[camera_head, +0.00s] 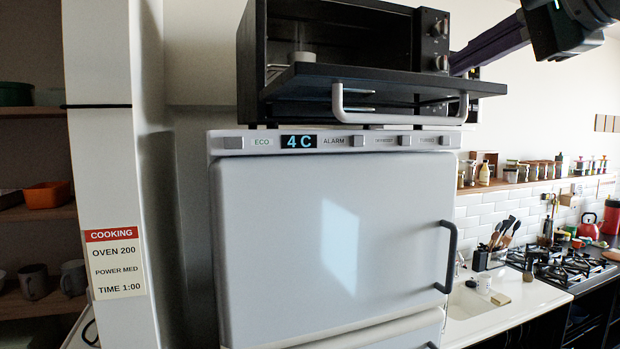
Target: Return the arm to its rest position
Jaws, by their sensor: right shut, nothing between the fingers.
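My right arm comes in at the top right, and a dark purple-grey link slants down left towards the toaster oven (428,40). My right gripper (464,68) is at the far end, close beside the oven's right side. It is shut and holds nothing; its fingertips are small and partly hidden there. The oven stands on top of the fridge (330,240), its door (400,80) folded down and open. A pale cup (302,57) is inside it. My left gripper is not in view.
A white pillar with a cooking card (113,264) and shelves stand left. On the right are a spice shelf (520,182), a utensil holder (480,260), a sink counter (490,322) and a gas hob (565,268).

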